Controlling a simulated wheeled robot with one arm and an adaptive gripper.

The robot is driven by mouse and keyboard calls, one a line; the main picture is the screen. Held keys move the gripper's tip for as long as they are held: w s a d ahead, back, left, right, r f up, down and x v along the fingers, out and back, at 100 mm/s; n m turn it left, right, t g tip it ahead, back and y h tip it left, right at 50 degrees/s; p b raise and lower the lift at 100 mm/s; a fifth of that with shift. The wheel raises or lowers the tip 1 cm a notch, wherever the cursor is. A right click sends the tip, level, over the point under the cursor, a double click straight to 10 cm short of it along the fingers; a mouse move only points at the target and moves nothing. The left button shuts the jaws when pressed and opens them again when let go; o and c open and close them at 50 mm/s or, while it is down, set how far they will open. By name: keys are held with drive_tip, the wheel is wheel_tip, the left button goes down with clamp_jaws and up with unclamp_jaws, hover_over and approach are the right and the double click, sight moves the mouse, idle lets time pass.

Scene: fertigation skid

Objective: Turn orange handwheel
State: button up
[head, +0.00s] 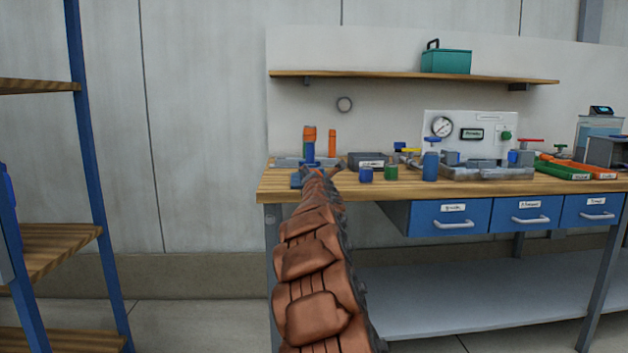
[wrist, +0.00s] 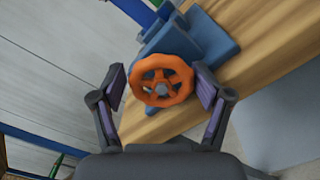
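The orange handwheel (wrist: 162,81) shows in the wrist view, round and spoked with a grey hub, on the front of a blue body (wrist: 190,38) at the bench edge. My gripper (wrist: 162,88) is open, with one finger to the left of the wheel and one to the right. Small gaps show between the fingers and the rim, and I cannot tell whether either touches. In the head view my arm hides most of the handwheel, and the blue body (head: 297,180) shows only in part at the left end of the bench.
The wooden bench (head: 400,188) holds a blue jar (head: 366,175), a green jar (head: 391,173) and a blue bottle (head: 430,167) to the right of my arm. A shelf rack (head: 85,130) stands at the left. Open floor lies between rack and bench.

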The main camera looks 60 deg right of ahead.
drive_tip(key=shift+o, duration=1.3)
drive_tip(key=shift+w+a, duration=0.1)
drive_tip(key=shift+s, duration=0.2)
drive_tip(key=shift+s+f, duration=0.1)
drive_tip(key=shift+s, duration=0.05)
drive_tip(key=v, duration=0.7)
drive_tip(key=shift+a, duration=0.3)
drive_tip(key=shift+a, duration=0.1)
